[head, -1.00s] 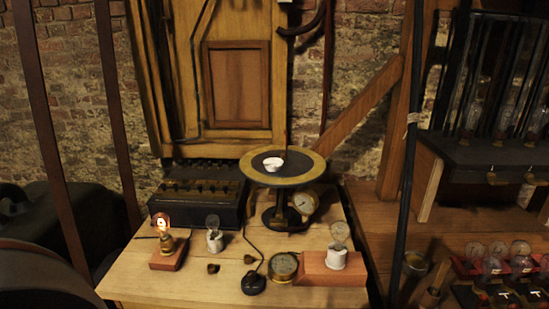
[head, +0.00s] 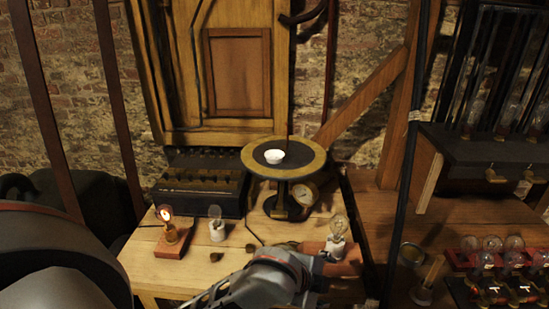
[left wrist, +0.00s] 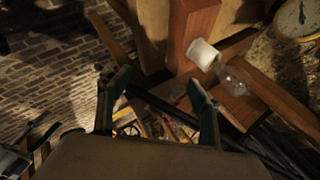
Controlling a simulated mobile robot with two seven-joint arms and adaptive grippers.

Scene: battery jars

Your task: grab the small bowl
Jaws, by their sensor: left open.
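The small white bowl (head: 274,157) stands upright on the dark centre of a round yellow-rimmed stand (head: 312,170) in the head view. My left gripper (head: 300,270) is low at the front of the table, in front of and below the stand, well apart from the bowl. In the left wrist view its two fingers (left wrist: 158,82) are spread with nothing between them. The bowl does not show in the left wrist view. My right gripper is in neither view.
A bulb in a white holder (head: 336,246) on a wooden block stands close beside my left gripper; the holder also shows in the left wrist view (left wrist: 203,55). A lit lamp (head: 170,232) and another bulb (head: 216,226) stand left. A gauge (head: 304,194) sits under the stand.

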